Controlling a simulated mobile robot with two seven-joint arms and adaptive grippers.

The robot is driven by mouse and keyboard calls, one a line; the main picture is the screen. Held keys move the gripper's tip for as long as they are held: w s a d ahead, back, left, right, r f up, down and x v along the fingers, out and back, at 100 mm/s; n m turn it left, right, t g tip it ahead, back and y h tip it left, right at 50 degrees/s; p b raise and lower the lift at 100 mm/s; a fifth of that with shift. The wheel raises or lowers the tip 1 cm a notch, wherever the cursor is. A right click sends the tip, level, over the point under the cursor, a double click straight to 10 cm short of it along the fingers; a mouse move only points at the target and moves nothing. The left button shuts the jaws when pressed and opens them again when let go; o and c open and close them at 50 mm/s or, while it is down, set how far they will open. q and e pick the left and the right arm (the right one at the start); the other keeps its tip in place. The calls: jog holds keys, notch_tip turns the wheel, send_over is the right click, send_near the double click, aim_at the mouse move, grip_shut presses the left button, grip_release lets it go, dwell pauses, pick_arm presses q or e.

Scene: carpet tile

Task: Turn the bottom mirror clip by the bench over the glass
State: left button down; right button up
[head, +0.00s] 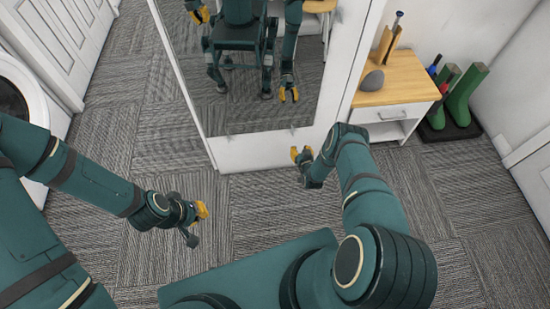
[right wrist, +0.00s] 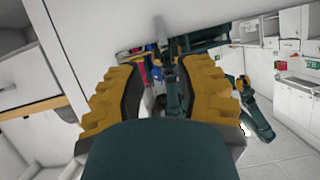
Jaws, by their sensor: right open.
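The tall mirror (head: 262,110) stands ahead in a white frame, its glass reflecting me. In the right wrist view a small grey clip (right wrist: 160,29) shows on the white frame by the glass edge, beyond my fingertips. I cannot tell whether its end lies over the glass. My right gripper (head: 301,156) is in front of the frame's lower right part. Its yellow fingers (right wrist: 158,85) are apart with nothing between them. My left gripper (head: 201,210) hangs low over the carpet, away from the mirror; its jaw opening is unclear.
A wood-topped white bench (head: 400,80) with a drawer stands right of the mirror, holding a grey rounded object (head: 372,80) and wooden pieces. Green boots (head: 463,95) stand on a dark tray further right. A white round-doored appliance (head: 35,100) is at left. Carpet before the mirror is clear.

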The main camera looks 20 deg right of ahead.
jog(key=s+a+r+g+y+p, duration=0.2)
jog(key=s+a+r+g, duration=0.1)
jog(key=a+r, duration=0.4)
jog(key=s+a+r+g+y+p, duration=0.2)
jog(key=a+r, duration=0.5)
jog(key=r, duration=0.4)
jog(key=shift+s+a+r+g, duration=0.4)
jog(key=shift+s+g, duration=0.5)
jog(key=shift+g, duration=0.1)
jog(key=s+a+r+n+g+y, duration=0.1)
jog(key=s+a+r+g, duration=0.1)
jog(key=s+a+r, duration=0.2)
jog(key=s+a+r+g+y, duration=0.1)
jog(key=s+a+r, duration=0.3)
jog(key=s+r, duration=0.4)
jog(key=s+g, duration=0.1)
jog(key=s, duration=0.3)
jog(key=shift+s+n+g, duration=0.25)
jog(key=shift+n+g, duration=0.05)
jog(key=shift+n, duration=0.1)
jog(key=shift+d+r, duration=0.1)
